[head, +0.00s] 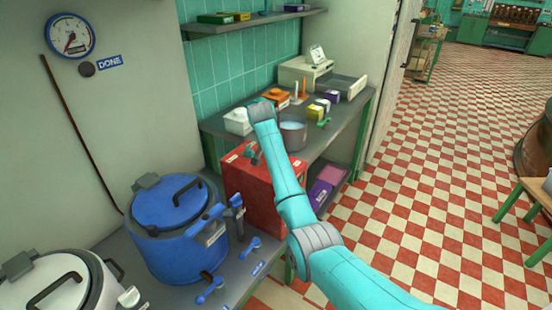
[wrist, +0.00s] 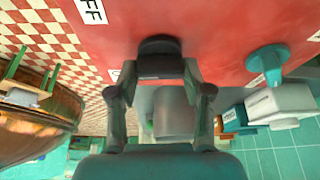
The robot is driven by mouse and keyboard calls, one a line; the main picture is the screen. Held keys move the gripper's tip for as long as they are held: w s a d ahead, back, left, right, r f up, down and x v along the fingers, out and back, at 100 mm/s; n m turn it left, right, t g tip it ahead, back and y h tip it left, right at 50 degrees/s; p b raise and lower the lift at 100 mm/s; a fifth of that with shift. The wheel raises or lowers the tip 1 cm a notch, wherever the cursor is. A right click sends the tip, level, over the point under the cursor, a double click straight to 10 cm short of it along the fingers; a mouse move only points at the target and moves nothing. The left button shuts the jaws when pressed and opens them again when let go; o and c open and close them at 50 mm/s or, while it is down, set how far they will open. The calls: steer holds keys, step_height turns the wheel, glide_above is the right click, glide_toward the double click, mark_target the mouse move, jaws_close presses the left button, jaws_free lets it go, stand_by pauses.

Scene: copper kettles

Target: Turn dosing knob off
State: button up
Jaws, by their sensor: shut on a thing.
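In the wrist view a dark knob (wrist: 159,48) sits on the red box's face, with a white label ending in "FF" (wrist: 91,10) above left of it. My gripper (wrist: 160,75) has its two fingers on either side of this knob and is shut on it. A teal knob (wrist: 267,57) sits to the right on the same red face, apart from my fingers. In the head view the red box (head: 264,197) stands on the bench, partly behind my arm. My gripper is mostly hidden there, and the knob's exact setting is unclear.
A blue kettle (head: 170,215) and a white kettle (head: 62,283) stand at the left. A grey pot (head: 292,134), a white box (head: 238,122) and small cartons are on the bench beyond the red box. The checkered floor (head: 440,140) at right is open.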

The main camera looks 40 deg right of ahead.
steer(key=m+g, duration=0.2)
steer(key=m, duration=0.3)
steer(key=shift+w+m, duration=0.15)
steer(key=shift+m, duration=0.15)
steer(key=shift+m+g, duration=0.9)
steer(key=shift+m, duration=1.3)
steer(key=o, duration=1.2)
steer(key=shift+c, duration=0.2)
steer(key=v, duration=1.2)
steer(key=shift+w+f, duration=0.1)
